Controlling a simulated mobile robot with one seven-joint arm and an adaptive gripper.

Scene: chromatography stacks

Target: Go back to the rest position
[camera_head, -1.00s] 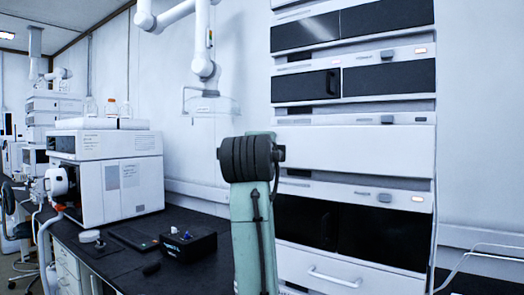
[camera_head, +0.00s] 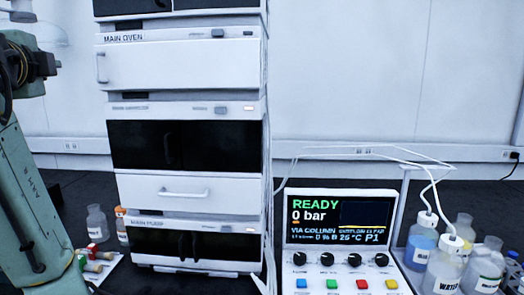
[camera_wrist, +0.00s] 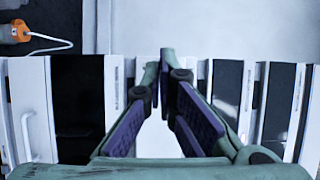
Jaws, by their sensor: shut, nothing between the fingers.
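My gripper (camera_wrist: 160,88) shows in the wrist view. Its two green fingers with purple pads come together at the far end, with nothing held between them. A white and black instrument stack fills the view behind the fingers. In the head view only my green arm shows at the left edge; the gripper is outside that picture.
The instrument stack (camera_head: 180,186) stands left of centre, with a main oven and a main pump. Right of it is a control panel (camera_head: 338,240) reading READY, 0 bar. Several bottles (camera_head: 445,262) stand at the right, with thin tubes above. Small vials (camera_head: 94,266) lie near my arm.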

